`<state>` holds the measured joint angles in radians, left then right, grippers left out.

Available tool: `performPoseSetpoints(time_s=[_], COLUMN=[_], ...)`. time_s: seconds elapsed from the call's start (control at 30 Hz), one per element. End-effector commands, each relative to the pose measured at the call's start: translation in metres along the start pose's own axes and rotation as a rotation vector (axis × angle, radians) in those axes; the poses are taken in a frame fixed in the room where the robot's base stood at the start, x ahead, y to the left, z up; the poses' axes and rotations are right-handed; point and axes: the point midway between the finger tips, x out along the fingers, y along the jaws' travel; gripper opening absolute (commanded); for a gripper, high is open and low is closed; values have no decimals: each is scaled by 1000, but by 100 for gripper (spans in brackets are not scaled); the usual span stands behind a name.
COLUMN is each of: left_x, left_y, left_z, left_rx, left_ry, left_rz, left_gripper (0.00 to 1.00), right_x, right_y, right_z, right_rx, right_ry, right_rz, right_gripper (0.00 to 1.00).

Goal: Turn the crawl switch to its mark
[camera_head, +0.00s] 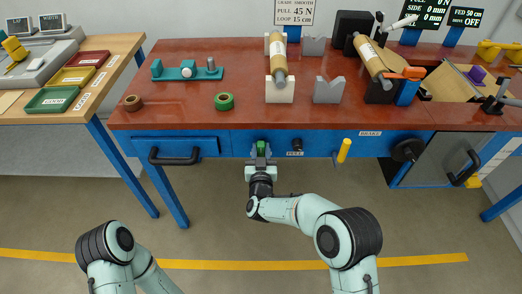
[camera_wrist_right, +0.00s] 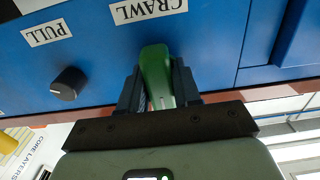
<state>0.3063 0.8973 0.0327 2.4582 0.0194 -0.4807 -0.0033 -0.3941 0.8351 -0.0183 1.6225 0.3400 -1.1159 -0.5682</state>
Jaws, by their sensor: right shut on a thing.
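The crawl switch (camera_wrist_right: 157,75) is a green lever on the blue front panel of the bench. In the right wrist view it sits below the upside-down CRAWL label (camera_wrist_right: 149,10). In the head view the green switch (camera_head: 261,147) shows small at the panel's front. My right gripper (camera_head: 260,161) is at the switch, its fingers (camera_wrist_right: 160,92) on both sides of the lever and shut on it. The switch's base is partly hidden by the fingers, and I cannot make out its mark. Of my left arm only links show at the lower left; its gripper is out of view.
A black knob (camera_wrist_right: 69,83) is beside the switch, near the PULL label (camera_wrist_right: 46,32). A drawer with a black handle (camera_head: 174,159) is left of the switch. A yellow lever (camera_head: 344,150) and a black crank (camera_head: 407,151) are to the right. Free floor lies in front.

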Motion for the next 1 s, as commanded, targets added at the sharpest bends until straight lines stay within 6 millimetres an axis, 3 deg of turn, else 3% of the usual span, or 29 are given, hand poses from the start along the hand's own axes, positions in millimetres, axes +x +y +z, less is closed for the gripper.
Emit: performPoseSetpoints(time_s=[0.4,0.43,0.5,0.83,1.0], left_x=[0,0,0,0,-3], left_y=[0,0,0,0,1], left_z=[1,1,1,1,4], left_rx=[0,0,0,0,1], left_ry=[-2,-2,-2,-2,-10], left_rz=[0,0,0,0,1], left_gripper=[60,60,60,60,60], right_x=[0,0,0,-2,-20], right_y=[0,0,0,0,0], right_z=[1,1,1,0,0], right_rx=[-12,-12,-11,-9,-8], right_ry=[-1,-1,-1,-1,-2], right_rz=[0,0,0,0,-2], right_gripper=[2,36,53,53,53])
